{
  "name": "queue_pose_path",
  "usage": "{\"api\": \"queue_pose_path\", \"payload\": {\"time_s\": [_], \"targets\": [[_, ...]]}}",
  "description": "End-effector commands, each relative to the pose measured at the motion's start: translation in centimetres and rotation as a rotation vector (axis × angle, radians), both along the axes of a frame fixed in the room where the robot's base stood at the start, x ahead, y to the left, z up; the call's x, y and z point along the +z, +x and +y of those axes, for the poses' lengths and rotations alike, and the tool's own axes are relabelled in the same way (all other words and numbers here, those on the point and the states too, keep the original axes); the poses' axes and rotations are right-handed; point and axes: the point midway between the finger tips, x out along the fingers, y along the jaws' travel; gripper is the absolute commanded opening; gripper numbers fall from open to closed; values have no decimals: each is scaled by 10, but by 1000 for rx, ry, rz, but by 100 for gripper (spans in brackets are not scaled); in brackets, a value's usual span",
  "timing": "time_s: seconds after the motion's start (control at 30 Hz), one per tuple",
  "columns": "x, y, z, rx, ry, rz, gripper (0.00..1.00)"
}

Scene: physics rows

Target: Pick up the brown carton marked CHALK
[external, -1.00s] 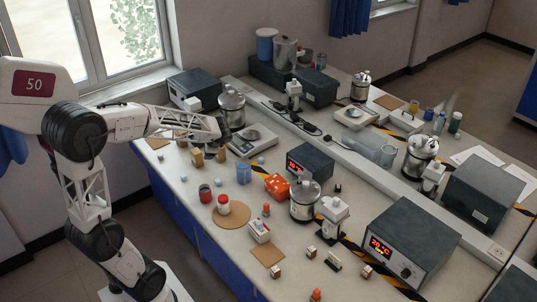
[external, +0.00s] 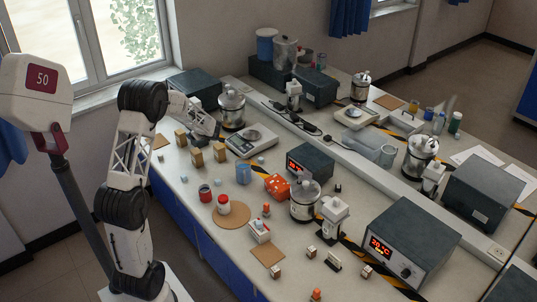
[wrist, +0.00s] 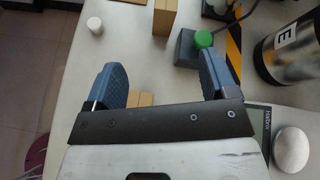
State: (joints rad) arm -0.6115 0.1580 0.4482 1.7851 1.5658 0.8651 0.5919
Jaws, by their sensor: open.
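Several small brown cartons stand at the far left of the bench in the external view: one at the back left (external: 181,138), one in front (external: 197,158) and one to the right (external: 219,152). I cannot read CHALK on any of them. My gripper (external: 208,137) is above the bench near these cartons. In the wrist view my gripper (wrist: 162,70) is open, its blue fingers wide apart. A brown carton (wrist: 140,99) shows low between the fingers, partly hidden by the gripper body. Another brown carton (wrist: 165,16) stands beyond the fingertips.
A balance (external: 252,141) and a steel vessel (external: 231,110) stand close to my gripper. A grey block with a green knob (wrist: 203,40) lies beyond the right finger. A white cylinder (wrist: 95,25) stands beyond the left finger. A blue beaker (external: 243,174) is nearer the bench's front.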

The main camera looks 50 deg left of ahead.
Motion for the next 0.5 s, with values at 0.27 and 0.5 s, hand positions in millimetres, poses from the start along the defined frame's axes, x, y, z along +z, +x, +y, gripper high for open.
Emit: {"api": "queue_pose_path", "payload": {"time_s": [0.27, 0.5], "targets": [[-59, 1, 82, -107, 59, 185, 79], [-84, -2, 115, -158, 83, 265, 79]]}}
